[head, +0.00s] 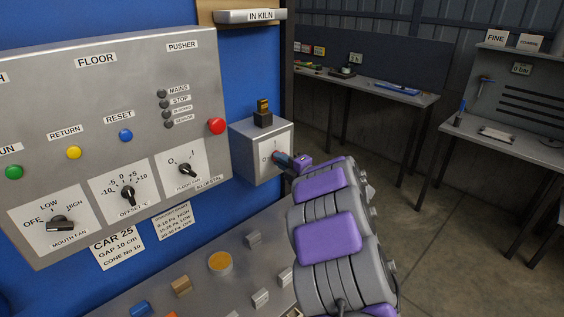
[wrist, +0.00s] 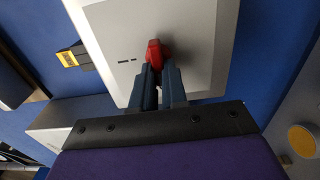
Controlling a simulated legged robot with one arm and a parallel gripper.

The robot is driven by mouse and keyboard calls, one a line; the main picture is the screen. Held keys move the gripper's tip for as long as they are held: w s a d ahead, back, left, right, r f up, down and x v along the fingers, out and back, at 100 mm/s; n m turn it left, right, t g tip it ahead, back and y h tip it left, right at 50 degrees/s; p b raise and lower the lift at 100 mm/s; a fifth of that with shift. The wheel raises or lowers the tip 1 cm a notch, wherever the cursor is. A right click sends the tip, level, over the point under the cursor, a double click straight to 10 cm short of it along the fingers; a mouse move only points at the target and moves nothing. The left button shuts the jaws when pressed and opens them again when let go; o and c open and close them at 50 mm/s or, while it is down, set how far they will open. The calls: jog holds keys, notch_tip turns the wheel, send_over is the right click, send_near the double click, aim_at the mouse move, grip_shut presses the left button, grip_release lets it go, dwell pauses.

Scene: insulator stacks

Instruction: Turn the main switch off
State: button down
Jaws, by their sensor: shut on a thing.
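The main switch is a grey box (head: 255,140) on the blue wall, right of the large control panel. Its red handle (wrist: 154,52) stands out from the white face plate (wrist: 195,45) in the wrist view. My gripper (wrist: 158,78) is shut on the red handle, with one dark finger on each side of it. In the head view my gripper (head: 283,159) reaches the switch from the right, and its fingers hide most of the handle and part of the markings.
The control panel (head: 95,100) has knobs, coloured buttons and a red button (head: 216,126) close to the switch. A black piece with a yellow label (head: 263,112) sits on the box. Below is a metal bench (head: 210,285) with small blocks. Workbenches stand at right.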

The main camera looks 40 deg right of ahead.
jog(key=shift+w+r, duration=0.1)
jog(key=c, duration=1.2)
grip_release()
jog(key=shift+a, duration=0.1)
jog(key=shift+o, duration=0.2)
jog(key=shift+w+f, duration=0.15)
jog(key=shift+f, duration=0.1)
jog(key=s+d+p, duration=0.1)
jog(key=s+p, duration=0.2)
jog(key=s, duration=1.4)
jog(key=shift+s+d, duration=0.2)
jog(key=shift+d, duration=0.15)
jog(key=shift+w, duration=0.1)
